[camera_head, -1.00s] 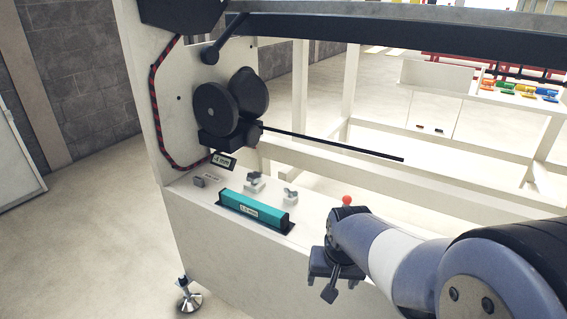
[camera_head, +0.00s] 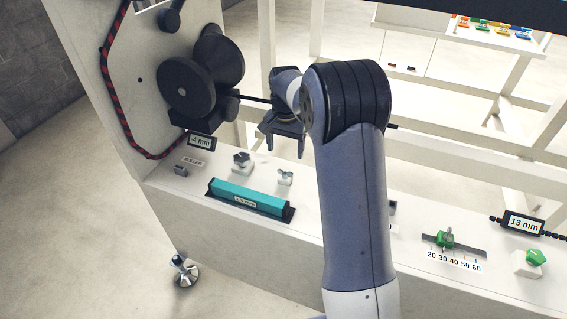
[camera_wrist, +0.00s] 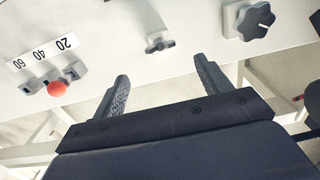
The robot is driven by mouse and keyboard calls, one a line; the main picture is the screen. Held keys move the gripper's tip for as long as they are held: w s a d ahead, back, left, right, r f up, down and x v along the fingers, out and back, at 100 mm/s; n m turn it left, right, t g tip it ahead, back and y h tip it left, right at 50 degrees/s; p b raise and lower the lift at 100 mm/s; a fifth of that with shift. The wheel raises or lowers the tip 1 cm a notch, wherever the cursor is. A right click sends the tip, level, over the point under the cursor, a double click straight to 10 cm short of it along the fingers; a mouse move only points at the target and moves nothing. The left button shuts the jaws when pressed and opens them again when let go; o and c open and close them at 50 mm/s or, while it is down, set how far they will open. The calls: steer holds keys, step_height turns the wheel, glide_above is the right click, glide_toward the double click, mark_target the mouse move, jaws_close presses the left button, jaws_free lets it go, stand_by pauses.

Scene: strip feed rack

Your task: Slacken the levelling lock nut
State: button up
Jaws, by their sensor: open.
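No part is labelled as the levelling lock nut, so I cannot tell for certain which it is. Two grey hand fasteners stand on the white ledge: a larger lobed knob (camera_head: 242,162) and a smaller wing-shaped one (camera_head: 285,178). In the wrist view the lobed knob (camera_wrist: 255,20) is at upper right and the wing-shaped one (camera_wrist: 159,43) is beyond the gap between my fingers. A levelling foot (camera_head: 183,270) with a dark fitting on its stem stands at the frame's lower left. My gripper (camera_head: 286,149) is open and empty above the ledge, apart from both fasteners; its fingers (camera_wrist: 162,75) point towards the wing-shaped one.
A teal bar (camera_head: 245,197) lies in front of the fasteners. Black rollers (camera_head: 190,80) and a dark rod are near my gripper. A green slider (camera_head: 445,238) and green knob (camera_head: 535,257) are at right.

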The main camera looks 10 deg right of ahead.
mark_target(285, 173)
step_height(285, 173, down, 8)
steer(key=shift+f, duration=0.2)
steer(key=c, duration=1)
